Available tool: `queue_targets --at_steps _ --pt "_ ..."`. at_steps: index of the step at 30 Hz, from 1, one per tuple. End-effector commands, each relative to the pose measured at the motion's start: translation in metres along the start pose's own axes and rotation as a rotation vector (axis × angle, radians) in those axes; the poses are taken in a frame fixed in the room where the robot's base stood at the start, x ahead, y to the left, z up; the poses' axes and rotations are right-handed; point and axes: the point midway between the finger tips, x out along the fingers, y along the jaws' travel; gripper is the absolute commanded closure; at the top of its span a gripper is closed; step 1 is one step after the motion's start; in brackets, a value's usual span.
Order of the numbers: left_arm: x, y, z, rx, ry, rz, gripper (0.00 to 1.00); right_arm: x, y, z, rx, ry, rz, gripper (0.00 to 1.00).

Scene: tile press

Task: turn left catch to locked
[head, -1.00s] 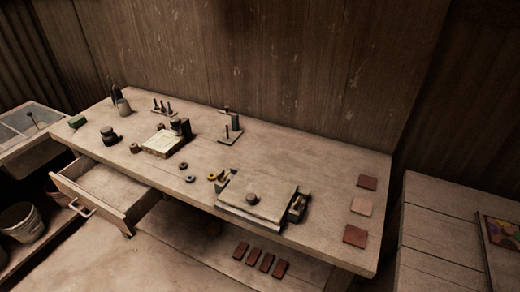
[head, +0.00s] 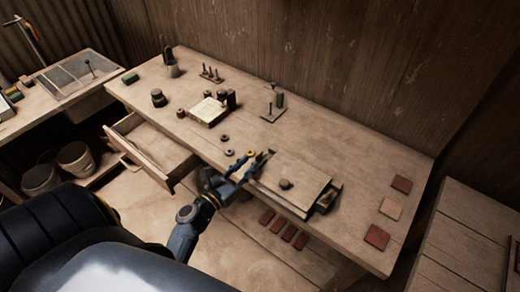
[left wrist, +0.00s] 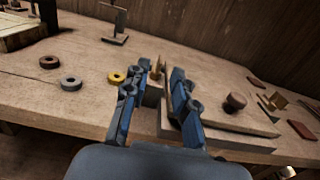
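The press (head: 300,175) is a flat pale plate with a dark round knob (head: 285,184) on top, near the front edge of the bench. My left gripper (head: 254,160) is at the press's left side, open. In the left wrist view, a small brass-coloured upright piece, seemingly the left catch (left wrist: 156,68), shows between the two blue fingers (left wrist: 160,80). I cannot tell whether the fingers touch it, or how it is turned. In the head view the gripper largely hides it. The right catch (left wrist: 276,101) stands at the press's other side. My right gripper is not in view.
A yellow ring (left wrist: 117,77) and dark and grey rings (left wrist: 71,84) lie left of the gripper. Three tiles (head: 377,237) lie at the bench's right end. An open drawer (head: 150,150) juts out at the front left. The bench behind the press is mostly clear.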

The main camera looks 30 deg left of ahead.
Motion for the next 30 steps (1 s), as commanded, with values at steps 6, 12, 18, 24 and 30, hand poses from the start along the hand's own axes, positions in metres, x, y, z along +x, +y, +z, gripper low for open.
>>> queue_targets --at_steps 6,12,18,24,30 --pt "0.041 0.000 0.002 0.000 -0.001 -0.001 0.73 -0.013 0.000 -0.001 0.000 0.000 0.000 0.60" --pt "0.059 0.000 0.000 0.001 0.001 -0.001 0.73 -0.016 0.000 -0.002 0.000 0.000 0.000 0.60" --pt "0.061 0.000 -0.001 0.001 0.001 -0.001 0.73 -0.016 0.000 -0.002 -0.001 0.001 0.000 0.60" --pt "0.061 0.000 -0.001 0.001 0.001 -0.001 0.87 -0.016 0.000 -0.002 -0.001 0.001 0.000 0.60" --pt "0.061 0.000 -0.001 0.001 0.001 -0.001 1.00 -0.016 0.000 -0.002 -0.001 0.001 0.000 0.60"
